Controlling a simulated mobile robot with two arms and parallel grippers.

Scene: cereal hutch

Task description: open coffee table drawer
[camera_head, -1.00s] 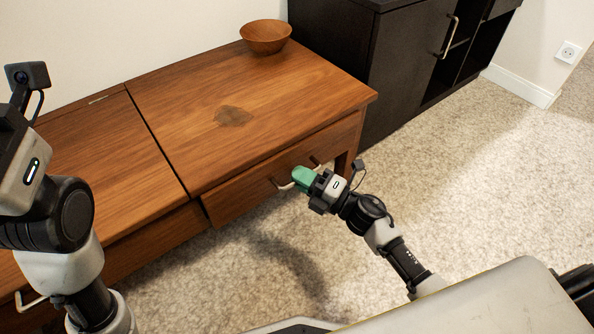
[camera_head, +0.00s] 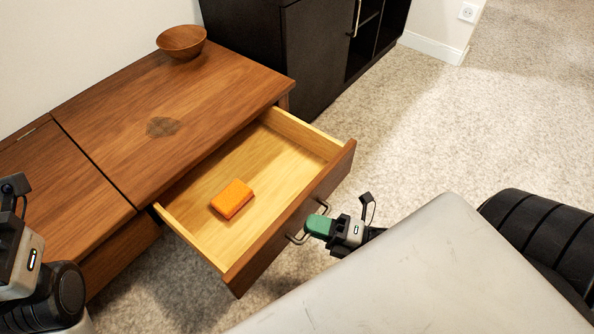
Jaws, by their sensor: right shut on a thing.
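The wooden coffee table (camera_head: 190,120) stands at the left. Its right drawer (camera_head: 278,172) is pulled far out, and its pale inside shows. My right gripper (camera_head: 312,226), with green fingertips, is shut on the drawer handle (camera_head: 296,238) at the drawer's front. The fingers hide the middle of the handle. My left arm shows at the lower left edge, but its gripper fingers are not in view.
An orange box-like block (camera_head: 232,198) lies in the open drawer. A wooden bowl (camera_head: 181,42) sits on the table's back. A dark cabinet (camera_head: 310,55) stands behind. Carpet (camera_head: 450,130) is clear at the right.

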